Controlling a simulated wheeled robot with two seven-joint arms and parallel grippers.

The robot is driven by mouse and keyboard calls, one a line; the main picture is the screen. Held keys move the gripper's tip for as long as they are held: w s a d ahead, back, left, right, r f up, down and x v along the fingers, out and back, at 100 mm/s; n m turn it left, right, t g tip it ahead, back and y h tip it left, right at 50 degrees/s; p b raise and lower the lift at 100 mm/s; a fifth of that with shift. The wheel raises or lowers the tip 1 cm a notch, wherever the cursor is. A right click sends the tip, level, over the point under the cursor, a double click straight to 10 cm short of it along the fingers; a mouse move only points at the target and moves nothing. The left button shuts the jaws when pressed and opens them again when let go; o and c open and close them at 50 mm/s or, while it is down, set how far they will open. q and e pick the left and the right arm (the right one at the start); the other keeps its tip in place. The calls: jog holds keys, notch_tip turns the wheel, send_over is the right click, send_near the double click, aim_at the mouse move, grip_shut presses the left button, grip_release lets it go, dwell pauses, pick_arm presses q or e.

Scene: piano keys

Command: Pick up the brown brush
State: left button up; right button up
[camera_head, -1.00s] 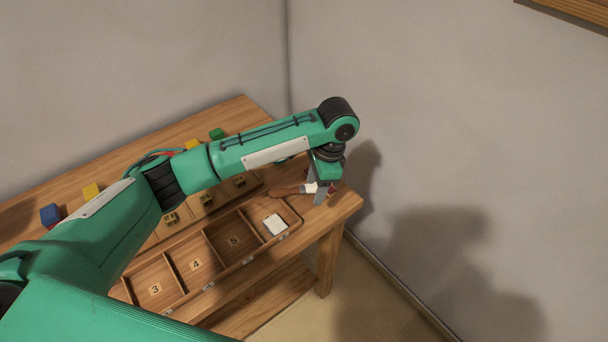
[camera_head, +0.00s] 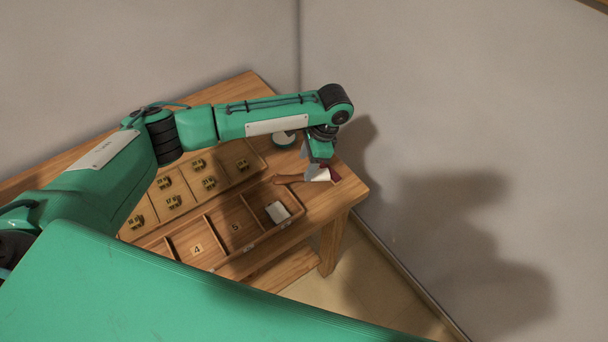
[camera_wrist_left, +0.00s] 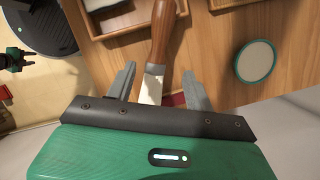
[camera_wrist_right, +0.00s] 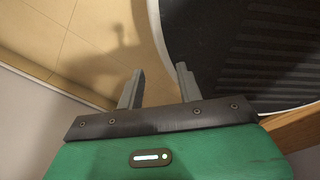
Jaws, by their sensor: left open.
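The brown brush lies at the right end of the wooden table; in the head view its brown handle (camera_head: 290,179) points left, with a pale ferrule and a dark red end to the right. In the left wrist view its handle (camera_wrist_left: 168,35) points up and the pale ferrule lies between the fingers; a red part shows behind them. My left gripper (camera_head: 316,172) is over the brush, its fingers (camera_wrist_left: 159,72) apart on either side of the ferrule, not closed on it. My right gripper (camera_wrist_right: 160,70) is open and empty, away from the table.
A wooden tray with numbered compartments (camera_head: 235,227) lies just left of the brush, with a white block (camera_head: 278,212) in one compartment. Behind it is a board with several small brass pieces (camera_head: 209,183). A round green-rimmed disc (camera_wrist_left: 256,62) lies near the brush.

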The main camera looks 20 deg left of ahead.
aim_at(301, 175)
pick_arm(q)
jog(key=x, duration=0.2)
jog(key=p+x, duration=0.1)
jog(key=shift+s+a+f, duration=0.1)
jog(key=shift+s+f, duration=0.2)
jog(key=shift+f, duration=0.45)
jog(key=c, duration=1)
pick_arm(e)
jog(key=shift+s+a+r, duration=0.15)
jog(key=shift+s+r, duration=0.15)
jog(key=shift+r, duration=0.5)
